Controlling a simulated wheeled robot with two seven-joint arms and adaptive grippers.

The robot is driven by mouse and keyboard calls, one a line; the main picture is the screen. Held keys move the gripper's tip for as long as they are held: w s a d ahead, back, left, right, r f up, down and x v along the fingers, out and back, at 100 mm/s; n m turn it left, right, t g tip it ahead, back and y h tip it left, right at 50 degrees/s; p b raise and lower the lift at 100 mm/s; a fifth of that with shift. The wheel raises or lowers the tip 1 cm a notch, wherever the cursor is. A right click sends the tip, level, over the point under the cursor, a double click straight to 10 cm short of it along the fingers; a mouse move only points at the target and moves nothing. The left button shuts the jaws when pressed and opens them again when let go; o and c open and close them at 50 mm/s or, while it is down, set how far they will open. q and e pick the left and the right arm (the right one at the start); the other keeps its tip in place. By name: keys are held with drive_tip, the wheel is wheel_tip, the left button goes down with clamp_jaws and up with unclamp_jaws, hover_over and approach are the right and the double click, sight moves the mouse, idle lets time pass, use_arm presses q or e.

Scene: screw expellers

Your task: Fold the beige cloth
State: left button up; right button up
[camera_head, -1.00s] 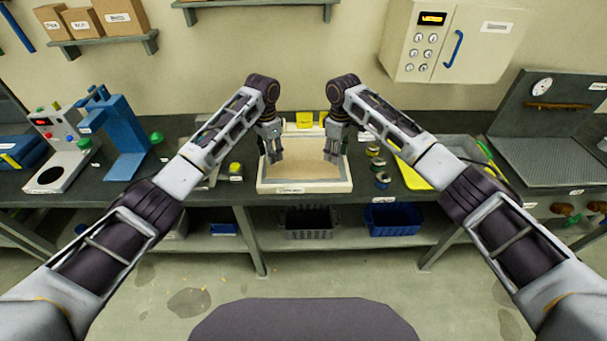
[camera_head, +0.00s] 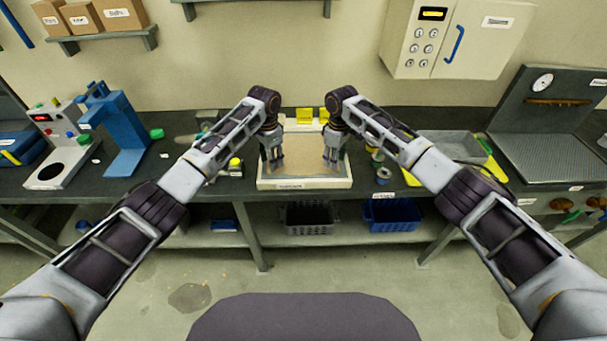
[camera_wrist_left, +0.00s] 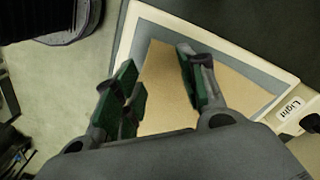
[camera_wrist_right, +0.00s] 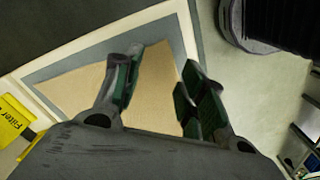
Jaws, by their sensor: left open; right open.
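The beige cloth (camera_head: 303,164) lies flat inside a shallow white-rimmed tray (camera_head: 303,184) on the dark bench. My left gripper (camera_head: 272,160) is over the cloth's left side, fingers pointing down, open and empty. My right gripper (camera_head: 333,157) is over its right side, also open and empty. In the left wrist view the cloth (camera_wrist_left: 235,88) shows between and beyond the parted fingers (camera_wrist_left: 158,63). In the right wrist view the cloth (camera_wrist_right: 80,88) lies beneath the parted fingers (camera_wrist_right: 163,62). Whether the fingertips touch the cloth, I cannot tell.
A blue press-like stand (camera_head: 119,130) is at the left. Yellow blocks (camera_head: 305,116) stand behind the tray.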

use_arm(q)
drive_tip(key=shift+f, duration=1.6)
use_arm(e)
drive_tip(key=shift+f, duration=1.65)
use_arm(q)
drive_tip(key=shift+f, duration=0.2)
use_arm(e)
drive_tip(key=shift+f, duration=0.15)
drive_tip(key=shift+s, duration=0.1)
use_arm(q)
drive_tip(key=shift+s, duration=0.1)
drive_tip(key=c, duration=0.7)
use_arm(e)
drive_tip(key=c, duration=0.7)
use_arm(q)
drive_tip(key=shift+f, duration=0.1)
clamp_jaws()
use_arm(e)
drive_tip(key=shift+d+f, duration=0.1)
drive_tip(key=shift+f, duration=0.05)
clamp_jaws()
use_arm(q)
drive_tip(key=shift+a, duration=0.1)
drive_tip(key=shift+r, duration=0.25)
use_arm(e)
drive_tip(key=shift+r, duration=0.25)
